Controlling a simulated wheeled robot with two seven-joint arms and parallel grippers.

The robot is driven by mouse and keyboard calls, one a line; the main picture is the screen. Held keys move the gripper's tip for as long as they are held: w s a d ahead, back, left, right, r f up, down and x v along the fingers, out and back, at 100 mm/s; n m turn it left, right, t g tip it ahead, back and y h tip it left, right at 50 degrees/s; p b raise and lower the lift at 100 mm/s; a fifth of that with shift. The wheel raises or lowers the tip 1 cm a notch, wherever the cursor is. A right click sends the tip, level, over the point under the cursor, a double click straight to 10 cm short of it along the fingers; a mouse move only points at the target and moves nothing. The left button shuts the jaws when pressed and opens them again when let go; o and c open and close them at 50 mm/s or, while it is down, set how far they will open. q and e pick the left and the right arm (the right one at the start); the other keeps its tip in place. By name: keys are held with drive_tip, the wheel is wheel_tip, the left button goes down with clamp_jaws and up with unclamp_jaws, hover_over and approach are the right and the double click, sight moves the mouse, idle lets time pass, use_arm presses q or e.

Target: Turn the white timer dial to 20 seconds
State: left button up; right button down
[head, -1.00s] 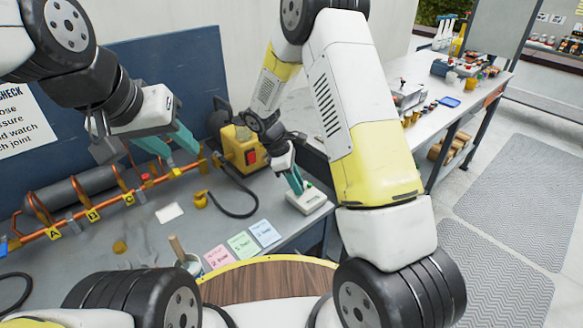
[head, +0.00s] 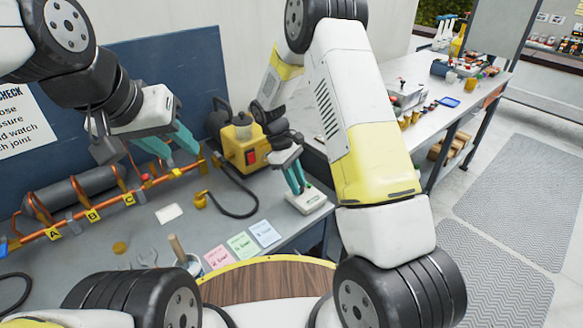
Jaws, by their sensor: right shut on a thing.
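The white timer (head: 309,204) is a small box near the right end of the grey bench, beside the yellow pump. My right gripper (head: 298,188) points down onto its top, with its teal fingers shut on the dial. The dial itself is mostly hidden by the fingers, and its markings are too small to read. My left gripper (head: 183,152) hangs above the copper pipe at the left, its teal fingers apart and empty.
The yellow pump (head: 243,148) with a black hose stands just left of my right gripper. The copper pipe (head: 105,208) with lettered tags runs along the left. Pink, green and blue notes (head: 241,244) lie at the front edge. Free bench lies between.

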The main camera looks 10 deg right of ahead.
drive_tip(key=m, duration=0.2)
drive_tip(key=m+g+y, duration=0.1)
drive_tip(key=m, duration=0.2)
drive_tip(key=shift+w+d+m+y, duration=0.15)
drive_tip(key=shift+d+m+y, duration=0.05)
drive_tip(key=shift+m+y, duration=0.1)
drive_tip(key=m+y, duration=0.1)
drive_tip(key=m, duration=0.1)
drive_tip(key=m+y, duration=0.1)
drive_tip(key=m, duration=0.1)
drive_tip(key=shift+d+m+g, duration=0.15)
drive_tip(key=shift+m+g, duration=0.25)
drive_tip(key=c, duration=1.1)
unclamp_jaws()
drive_tip(key=shift+c, duration=0.2)
drive_tip(key=v, duration=0.7)
drive_tip(key=shift+w+r, duration=0.2)
drive_tip(key=shift+r, duration=0.15)
